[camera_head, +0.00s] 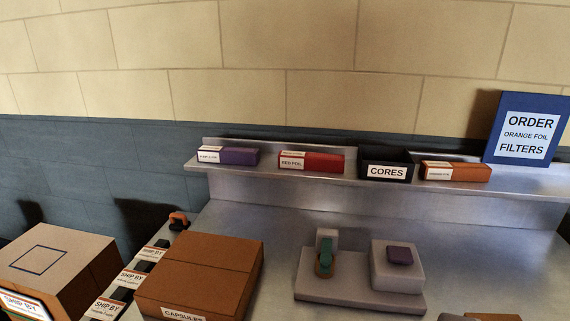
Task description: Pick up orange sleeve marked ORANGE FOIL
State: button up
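An orange sleeve (470,173) with a white label at its left end lies on the metal shelf (350,176), right of the black CORES bin (387,176). Its label print is too small to read surely. A red sleeve (325,161) labelled RED FOIL and a purple sleeve (240,157) lie further left on the same shelf. My gripper is not in view.
A blue ORDER sign (527,122) reading ORANGE FOIL FILTERS stands at the shelf's right end. Below, a grey fixture (345,292) holds a green part and a purple block (400,255). A brown CAPSULES box (205,270) and SHIP BY cards (130,278) are left.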

aim_at(429, 170)
jog(key=k+l+z, duration=0.6)
jog(key=l+z, duration=0.15)
jog(key=k+l+z, duration=0.1)
jog(key=l+z, duration=0.15)
jog(key=l, duration=0.2)
